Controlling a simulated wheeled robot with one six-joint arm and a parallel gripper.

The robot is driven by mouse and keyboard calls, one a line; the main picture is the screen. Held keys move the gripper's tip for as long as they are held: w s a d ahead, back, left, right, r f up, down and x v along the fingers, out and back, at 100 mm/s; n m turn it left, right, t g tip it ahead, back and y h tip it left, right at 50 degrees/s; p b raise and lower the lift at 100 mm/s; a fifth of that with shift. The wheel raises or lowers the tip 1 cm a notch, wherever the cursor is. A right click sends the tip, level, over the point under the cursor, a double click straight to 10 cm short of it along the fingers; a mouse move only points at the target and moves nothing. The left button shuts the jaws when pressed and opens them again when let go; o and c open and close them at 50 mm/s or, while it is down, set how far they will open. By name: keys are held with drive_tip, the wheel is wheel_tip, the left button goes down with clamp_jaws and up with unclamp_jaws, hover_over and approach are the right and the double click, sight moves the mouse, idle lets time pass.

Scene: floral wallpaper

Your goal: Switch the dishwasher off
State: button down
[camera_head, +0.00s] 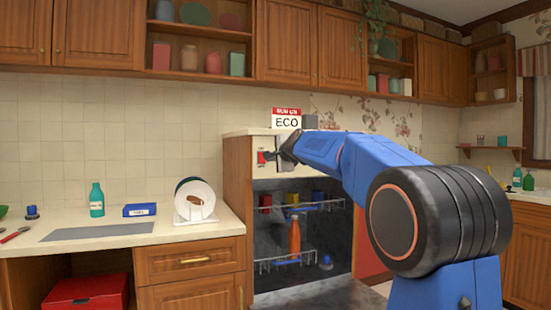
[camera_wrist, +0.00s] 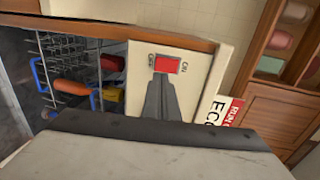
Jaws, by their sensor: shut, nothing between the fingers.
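The dishwasher (camera_head: 238,160) stands open at the middle of the head view, with its racks showing. Its pale control panel has a red switch (camera_head: 262,157) on it. In the wrist view the red switch (camera_wrist: 167,65) sits between the printed words ON and OFF; I cannot tell which side is pressed in. My gripper (camera_head: 272,156) is shut and empty, right in front of the panel. In the wrist view its fingertips (camera_wrist: 159,79) lie just below the red switch; I cannot tell whether they touch it. My gripper partly hides the panel in the head view.
A sign reading ECO (camera_head: 286,119) stands on top of the dishwasher. An orange bottle (camera_head: 295,238) and cups are in the racks. The counter (camera_head: 150,238) at left holds a teal bottle (camera_head: 96,200), a blue box (camera_head: 139,210) and a plate (camera_head: 196,200) on a stand.

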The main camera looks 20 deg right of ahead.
sight(263, 161)
drive_tip(key=w, duration=0.4)
drive_tip(key=w+f, duration=0.1)
drive_tip(key=w, duration=0.1)
drive_tip(key=shift+w, duration=0.15)
drive_tip(key=shift+w+f, duration=0.2)
idle(0.3)
